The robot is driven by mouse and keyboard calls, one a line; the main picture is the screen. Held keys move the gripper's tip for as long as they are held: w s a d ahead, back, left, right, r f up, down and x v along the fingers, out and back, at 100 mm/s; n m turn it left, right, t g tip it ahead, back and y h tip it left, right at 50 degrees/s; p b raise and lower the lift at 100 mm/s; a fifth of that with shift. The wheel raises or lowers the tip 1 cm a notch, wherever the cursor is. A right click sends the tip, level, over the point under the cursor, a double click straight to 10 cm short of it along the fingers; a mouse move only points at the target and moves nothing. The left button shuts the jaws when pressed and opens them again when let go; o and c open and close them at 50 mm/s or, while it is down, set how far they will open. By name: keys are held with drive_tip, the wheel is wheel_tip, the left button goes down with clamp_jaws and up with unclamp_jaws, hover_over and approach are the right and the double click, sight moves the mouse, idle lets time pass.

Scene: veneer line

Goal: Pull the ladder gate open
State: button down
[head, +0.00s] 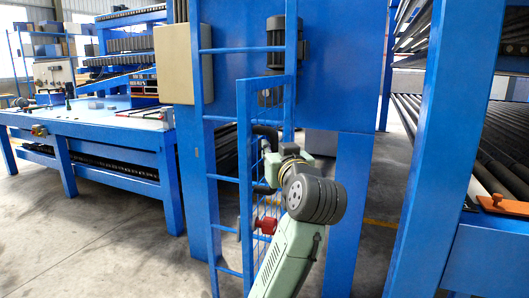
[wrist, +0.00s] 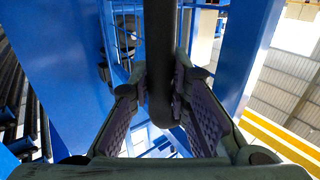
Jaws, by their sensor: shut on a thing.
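The ladder gate (head: 245,190) is a narrow blue frame with mesh in the head view, standing in front of the blue ladder (head: 205,150). Its top edge slants relative to the ladder rungs; how far it stands open is hard to tell. In the wrist view a dark upright bar, the gate handle (wrist: 159,40), runs between the purple-padded fingers. My gripper (wrist: 161,82) is shut on this handle, with a pad on either side. In the head view my gripper (head: 268,160) is at the gate's mid-height, partly hidden by my wrist.
A red fitting (head: 265,224) sits low by the gate, near my arm. A blue worktable (head: 100,130) stands at left. A blue post (head: 432,150) and roller racks (head: 450,140) stand close at right. Grey floor (head: 110,235) is clear at front left.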

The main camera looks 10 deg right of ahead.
drive_tip(key=shift+s+d, duration=0.1)
drive_tip(key=shift+d, duration=0.15)
drive_tip(key=c, duration=1.5)
unclamp_jaws()
drive_tip(key=shift+s, duration=0.1)
drive_tip(key=s, duration=0.4)
drive_tip(key=s+d, duration=0.1)
drive_tip(key=s, duration=0.6)
drive_tip(key=shift+s+d, duration=0.2)
drive_tip(key=shift+s, duration=0.15)
